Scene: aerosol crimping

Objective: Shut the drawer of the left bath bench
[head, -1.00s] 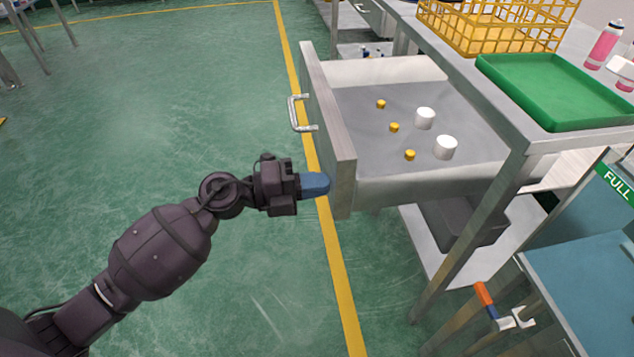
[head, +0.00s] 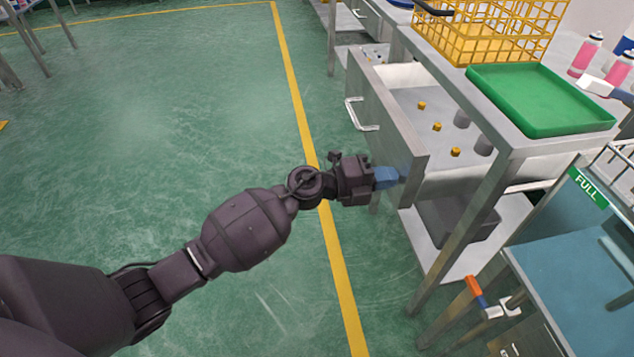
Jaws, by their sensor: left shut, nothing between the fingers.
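The drawer (head: 390,115) of the steel bench (head: 490,118) stands partly open toward the left. Its front has a metal handle (head: 361,115). My right gripper is not in view.
A green tray (head: 540,98) and a yellow wire basket (head: 490,35) stand on the bench top. A grey bin (head: 455,228) sits on the shelf below. A blue-topped cart with a FULL sign (head: 588,188) is at the right.

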